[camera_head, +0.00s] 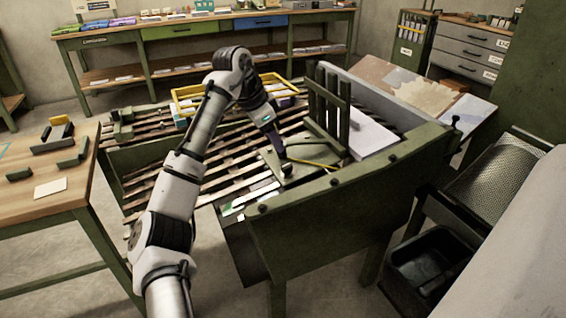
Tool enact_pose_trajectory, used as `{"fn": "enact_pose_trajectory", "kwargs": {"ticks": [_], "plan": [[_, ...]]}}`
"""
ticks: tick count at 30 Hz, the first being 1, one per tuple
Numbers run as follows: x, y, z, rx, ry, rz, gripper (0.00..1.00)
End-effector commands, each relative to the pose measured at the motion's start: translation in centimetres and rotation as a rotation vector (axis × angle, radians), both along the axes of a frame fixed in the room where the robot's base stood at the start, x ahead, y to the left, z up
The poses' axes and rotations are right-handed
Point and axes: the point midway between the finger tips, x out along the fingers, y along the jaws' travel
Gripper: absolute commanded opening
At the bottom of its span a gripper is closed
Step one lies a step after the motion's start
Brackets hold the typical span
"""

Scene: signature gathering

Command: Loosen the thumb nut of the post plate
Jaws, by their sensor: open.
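The post plate (309,173) is a flat green plate on the slatted bed of the green machine. A small dark thumb nut (287,169) on a pale round base appears to sit on it near its front. A green slatted upright (329,97) rises behind the plate. My gripper (281,154) points down just above the nut and is open. The fingertips are small and dark, so I cannot tell whether they touch the nut or stand around it. My arm reaches in from the bottom left.
A yellow-edged frame (200,91) lies behind my arm on the slats. A green side panel (335,215) with dark knobs stands in front of the plate. A white paper stack (372,135) lies right of the upright. A wooden table (75,195) is at left.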

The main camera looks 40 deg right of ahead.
Motion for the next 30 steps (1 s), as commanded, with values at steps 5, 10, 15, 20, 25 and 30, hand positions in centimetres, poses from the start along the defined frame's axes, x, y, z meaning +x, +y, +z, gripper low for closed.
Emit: {"fn": "enact_pose_trajectory", "kwargs": {"ticks": [5, 10, 15, 20, 25, 30], "plan": [[-0.4, -1.4, -3.8, 0.000, 0.000, 0.001, 0.52], [-0.6, -2.6, -6.7, -0.001, 0.000, 0.002, 0.52], [-0.8, -3.4, -8.4, -0.002, -0.001, 0.003, 0.52], [-0.9, -3.6, -9.1, -0.003, -0.002, 0.002, 0.52], [-0.9, -3.6, -9.1, -0.003, -0.002, 0.002, 0.52], [-0.9, -3.6, -9.0, -0.003, -0.002, 0.002, 0.39]]}}
